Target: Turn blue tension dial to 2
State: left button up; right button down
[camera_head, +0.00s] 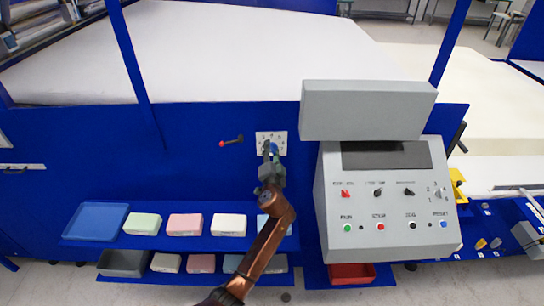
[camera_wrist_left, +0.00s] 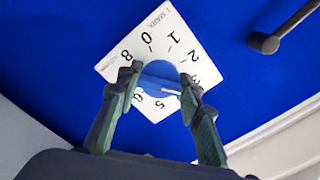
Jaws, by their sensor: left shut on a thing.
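The blue tension dial (camera_head: 274,147) sits on a white square number plate (camera_head: 262,137) on the blue machine wall. In the left wrist view the dial (camera_wrist_left: 158,76) lies between the two fingers of my left gripper (camera_wrist_left: 160,88), which is shut on it. The white plate (camera_wrist_left: 148,38) shows 0, 1, 2, 3, 5, 6 and 8. A white mark on the dial points toward the right finger, around the stretch between 3 and 5; that finger hides part of the scale. In the head view my left gripper (camera_head: 270,154) reaches up to the plate. My right gripper is not in view.
A red-tipped lever (camera_head: 231,141) sticks out left of the plate; a dark lever (camera_wrist_left: 265,43) shows in the left wrist view. A grey control console (camera_head: 385,240) stands to the right. Shelves below hold a blue tray (camera_head: 96,221) and several foam blocks (camera_head: 185,225).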

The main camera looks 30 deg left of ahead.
pick_arm(q)
jog(key=n+b, duration=0.2)
jog(key=n, duration=0.1)
jog(key=n+b, duration=0.1)
jog(key=shift+f+n, duration=0.3)
jog(key=shift+n+b, duration=0.6)
jog(key=shift+n, duration=0.5)
jog(key=shift+r+n+b, duration=0.1)
jog(key=shift+n+b, duration=0.25)
jog(key=shift+n, duration=0.55)
jog(key=o, duration=0.8)
jog(key=shift+c, duration=0.2)
jog(key=o, duration=0.4)
jog(key=shift+r, duration=0.15)
